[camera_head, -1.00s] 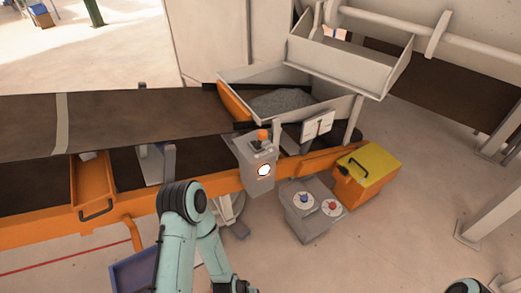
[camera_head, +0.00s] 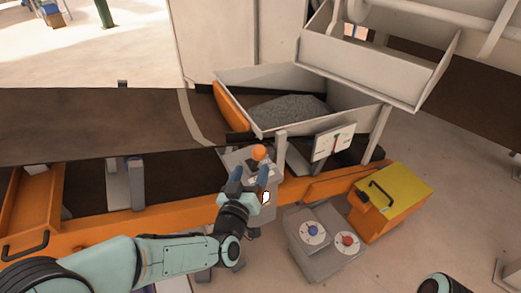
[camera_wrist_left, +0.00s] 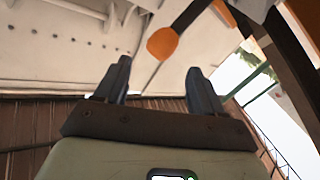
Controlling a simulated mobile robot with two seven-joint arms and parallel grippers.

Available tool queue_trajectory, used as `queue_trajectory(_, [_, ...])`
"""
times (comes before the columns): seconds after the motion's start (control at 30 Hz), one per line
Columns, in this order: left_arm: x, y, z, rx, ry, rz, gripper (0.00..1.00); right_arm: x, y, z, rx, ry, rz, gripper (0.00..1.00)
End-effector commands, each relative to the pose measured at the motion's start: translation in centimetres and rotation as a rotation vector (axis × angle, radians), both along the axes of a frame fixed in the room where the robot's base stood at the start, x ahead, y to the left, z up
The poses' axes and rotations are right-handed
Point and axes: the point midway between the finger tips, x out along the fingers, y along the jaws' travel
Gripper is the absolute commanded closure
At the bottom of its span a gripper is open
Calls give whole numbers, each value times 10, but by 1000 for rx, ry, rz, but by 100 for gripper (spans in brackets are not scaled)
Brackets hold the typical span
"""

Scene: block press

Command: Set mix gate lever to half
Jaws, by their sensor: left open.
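The mix gate lever's orange ball knob (camera_head: 259,152) stands on top of the grey control box (camera_head: 240,158) beside the conveyor. My left gripper (camera_head: 250,170) is open just in front of the knob. In the left wrist view the knob (camera_wrist_left: 162,44) and its dark stem lie beyond the two fingertips (camera_wrist_left: 158,66), roughly between them, with no contact visible. The arm and fingers hide much of the box and the lever base. A white gauge plate (camera_head: 332,142) with a reddish needle stands to the right. My right gripper is out of view.
A hopper of grey gravel (camera_head: 290,108) is behind the lever. A grey box with a blue and a red dial (camera_head: 318,260) and an orange bin with a yellow lid (camera_head: 405,192) stand at right. The orange conveyor rail (camera_head: 110,228) runs below the belt.

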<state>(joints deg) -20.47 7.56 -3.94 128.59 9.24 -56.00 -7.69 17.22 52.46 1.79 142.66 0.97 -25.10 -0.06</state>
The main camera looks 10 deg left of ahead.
Motion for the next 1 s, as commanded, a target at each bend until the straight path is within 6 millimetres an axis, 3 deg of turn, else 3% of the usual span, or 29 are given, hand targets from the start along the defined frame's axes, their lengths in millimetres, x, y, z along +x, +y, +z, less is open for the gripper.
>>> queue_trajectory(0.3, [68, -6, -2, 0, 3, 1, 31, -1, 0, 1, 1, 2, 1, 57])
queue_trajectory(0.5, [94, -7, -2, 1, 3, 1, 31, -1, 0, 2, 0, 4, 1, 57])
queue_trajectory(0.93, [103, -8, -2, 0, 4, 1, 31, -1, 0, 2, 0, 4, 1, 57])
queue_trajectory(0.97, [103, -8, -2, 0, 4, 1, 38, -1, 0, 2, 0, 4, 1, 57])
queue_trajectory(1.0, [103, -8, -2, 0, 4, 1, 51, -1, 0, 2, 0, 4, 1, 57])
